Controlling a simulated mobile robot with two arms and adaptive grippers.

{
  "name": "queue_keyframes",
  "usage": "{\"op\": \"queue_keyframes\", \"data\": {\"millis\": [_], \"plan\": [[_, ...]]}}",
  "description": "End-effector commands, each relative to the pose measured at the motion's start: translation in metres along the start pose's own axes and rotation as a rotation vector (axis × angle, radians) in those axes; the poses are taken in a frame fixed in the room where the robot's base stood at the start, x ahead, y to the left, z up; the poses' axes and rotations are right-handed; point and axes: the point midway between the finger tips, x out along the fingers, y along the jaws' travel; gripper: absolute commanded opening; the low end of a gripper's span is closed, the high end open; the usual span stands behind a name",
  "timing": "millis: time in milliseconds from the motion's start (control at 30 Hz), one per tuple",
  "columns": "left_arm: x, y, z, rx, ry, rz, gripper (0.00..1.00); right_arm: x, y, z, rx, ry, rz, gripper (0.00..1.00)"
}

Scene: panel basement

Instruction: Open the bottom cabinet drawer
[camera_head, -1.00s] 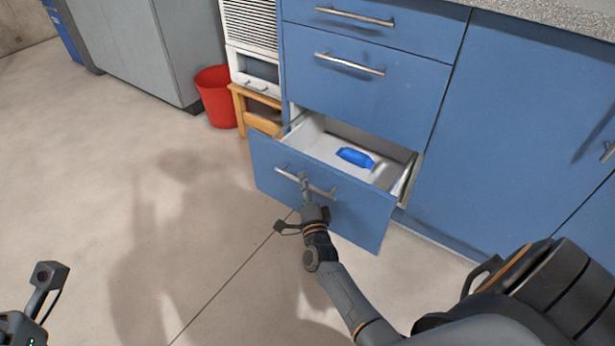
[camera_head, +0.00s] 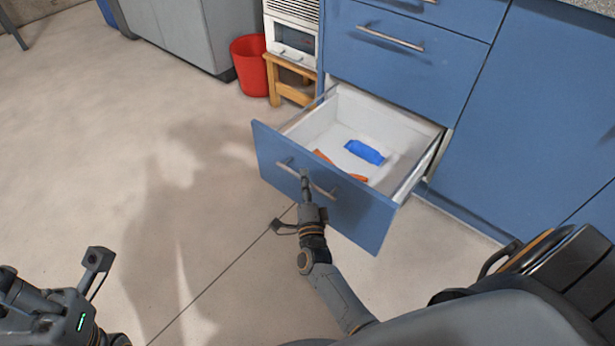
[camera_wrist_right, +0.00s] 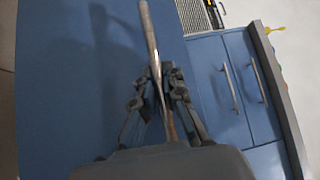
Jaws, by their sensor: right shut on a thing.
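The bottom cabinet drawer (camera_head: 352,222) is blue-fronted and stands well out from the cabinet, its white inside showing. A blue item (camera_head: 364,152) and orange items (camera_head: 352,177) lie in it. My right gripper (camera_head: 305,178) is shut on the drawer's metal bar handle (camera_head: 325,193). In the right wrist view the handle (camera_wrist_right: 149,35) runs between the fingers of my right gripper (camera_wrist_right: 163,80). Of my left arm, a part shows at the lower left of the head view; its fingers are not in sight.
Closed blue drawers (camera_head: 400,70) sit above, with a blue cabinet door (camera_head: 520,130) to the right. A red bucket (camera_head: 249,66), a wooden stool (camera_head: 289,82) and a white appliance (camera_head: 291,38) stand left of the cabinet. The floor at left is clear.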

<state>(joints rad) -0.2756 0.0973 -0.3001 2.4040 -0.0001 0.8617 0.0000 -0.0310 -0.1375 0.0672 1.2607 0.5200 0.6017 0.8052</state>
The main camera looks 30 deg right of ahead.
Motion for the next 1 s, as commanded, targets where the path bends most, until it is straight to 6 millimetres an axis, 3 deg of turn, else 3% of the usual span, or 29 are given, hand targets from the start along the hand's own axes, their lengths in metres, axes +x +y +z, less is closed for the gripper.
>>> {"op": "queue_keyframes", "data": {"millis": [233, 267, 367, 700, 1000], "plan": [[0.000, 0.000, 0.000, 0.000, -0.001, -0.003, 0.00, -0.001, 0.001, 0.000, 0.000, 0.001, 0.002, 0.00], [0.000, 0.000, 0.001, 0.000, -0.002, -0.004, 0.00, 0.000, 0.001, 0.000, 0.000, 0.001, 0.002, 0.16], [0.000, 0.000, 0.001, 0.000, -0.002, -0.006, 0.00, 0.000, 0.001, 0.000, 0.000, 0.001, 0.002, 0.34], [0.001, -0.001, -0.001, 0.001, 0.000, -0.008, 0.00, -0.004, 0.001, 0.000, 0.000, 0.000, 0.002, 0.34], [0.001, -0.001, -0.001, 0.001, 0.000, -0.005, 0.00, -0.050, 0.001, -0.001, 0.000, 0.000, 0.003, 0.34]]}}
